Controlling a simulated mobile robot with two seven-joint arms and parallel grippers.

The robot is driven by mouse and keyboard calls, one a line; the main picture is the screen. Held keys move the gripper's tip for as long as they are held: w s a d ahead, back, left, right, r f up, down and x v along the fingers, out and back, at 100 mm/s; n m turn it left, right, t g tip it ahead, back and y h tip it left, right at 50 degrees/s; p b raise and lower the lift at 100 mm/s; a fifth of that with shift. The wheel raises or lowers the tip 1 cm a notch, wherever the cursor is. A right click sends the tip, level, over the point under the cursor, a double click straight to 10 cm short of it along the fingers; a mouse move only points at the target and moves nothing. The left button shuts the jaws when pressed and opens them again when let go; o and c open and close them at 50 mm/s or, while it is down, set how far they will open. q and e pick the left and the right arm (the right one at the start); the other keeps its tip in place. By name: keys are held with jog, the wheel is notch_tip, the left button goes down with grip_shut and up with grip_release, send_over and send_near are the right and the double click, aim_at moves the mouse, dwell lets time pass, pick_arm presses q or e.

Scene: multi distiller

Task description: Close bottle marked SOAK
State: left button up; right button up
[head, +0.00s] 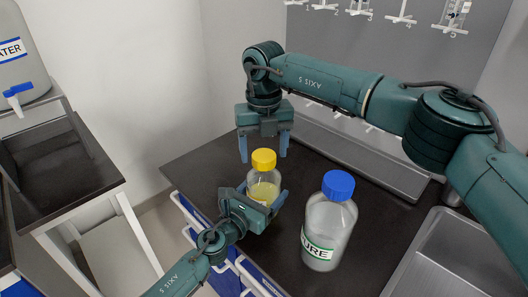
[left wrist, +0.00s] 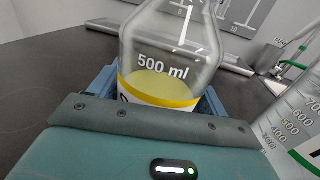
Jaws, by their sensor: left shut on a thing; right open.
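A clear bottle (head: 263,180) with yellow liquid and a yellow cap (head: 264,159) stands upright on the dark bench. The cap appears at the bottle's mouth; I cannot tell how tightly it sits. My left gripper (head: 262,195) is shut around the bottle's body from the front. The left wrist view shows the bottle (left wrist: 170,45) with "500 ml" and a yellow-edged label mostly hidden by the gripper; the word SOAK is not readable. My right gripper (head: 263,152) points down, open, its fingers apart on either side of the cap in the picture; contact is not visible.
A larger bottle (head: 327,225) with a blue cap and a green label ending in "URE" stands close on the right. A metal tray (head: 375,165) lies behind, and a metal sink (head: 450,265) is at right. A water container (head: 20,60) stands at far left.

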jog(key=shift+r, duration=1.6)
jog(key=shift+c, duration=0.4)
jog(key=n, duration=0.2)
jog(key=r+n, duration=0.1)
jog(key=n, duration=0.2)
jog(key=shift+r+n, duration=0.3)
jog(key=shift+r, duration=0.1)
jog(key=n, duration=0.1)
jog(key=r+n, duration=0.1)
jog(key=n, duration=0.3)
jog(key=shift+r, duration=0.35)
jog(key=shift+f, duration=4.05)
